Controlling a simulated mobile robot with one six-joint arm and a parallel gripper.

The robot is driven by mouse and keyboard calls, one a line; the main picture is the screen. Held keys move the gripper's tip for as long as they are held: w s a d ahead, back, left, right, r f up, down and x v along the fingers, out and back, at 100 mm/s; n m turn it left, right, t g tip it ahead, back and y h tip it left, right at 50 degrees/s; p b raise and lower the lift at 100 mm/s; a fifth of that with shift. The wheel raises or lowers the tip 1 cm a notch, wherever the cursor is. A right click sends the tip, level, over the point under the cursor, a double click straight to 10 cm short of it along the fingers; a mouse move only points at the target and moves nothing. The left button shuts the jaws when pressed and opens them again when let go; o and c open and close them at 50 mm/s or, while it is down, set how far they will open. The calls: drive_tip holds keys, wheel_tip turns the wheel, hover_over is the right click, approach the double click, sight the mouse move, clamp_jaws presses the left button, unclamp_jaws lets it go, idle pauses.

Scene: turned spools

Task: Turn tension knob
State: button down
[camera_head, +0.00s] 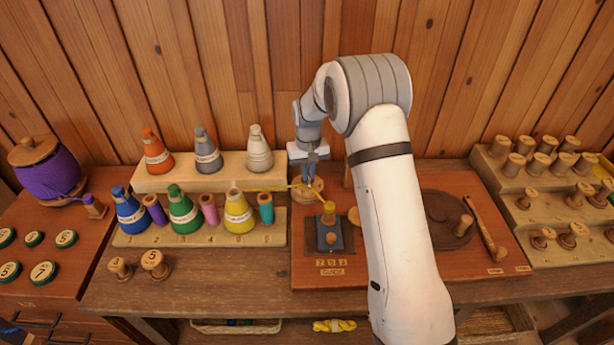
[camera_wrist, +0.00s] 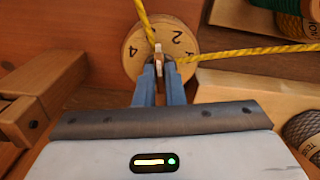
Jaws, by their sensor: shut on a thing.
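The tension knob is a round wooden dial, seen close in the wrist view (camera_wrist: 136,50), with the numbers 2 and 4 readable on its face. My gripper (camera_wrist: 160,66) is shut on the knob's narrow raised grip at the dial's middle. In the head view my gripper (camera_head: 309,180) reaches down to the same knob (camera_head: 305,194) on the red-brown board. Yellow thread (camera_wrist: 240,52) runs beside the grip and across the dial. In the head view the thread leads from the yellow cone (camera_head: 238,212). My fingers hide part of the dial and its lower markings.
A blue guide block (camera_head: 328,236) with a yellow-topped post stands just in front of the knob. Coloured cones and small spools fill the stepped rack at left. A dark turntable (camera_head: 447,219) lies right of my arm. Wooden spools stand on the far-right rack (camera_head: 545,202).

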drive_tip(key=shift+n+b, duration=0.45)
drive_tip(key=shift+n, duration=0.75)
drive_tip(key=c, duration=1.5)
unclamp_jaws()
drive_tip(key=shift+r, duration=0.1)
wheel_tip(320, 180, up, 8)
drive_tip(key=shift+f+b, duration=0.15)
drive_tip(key=shift+b, duration=0.4)
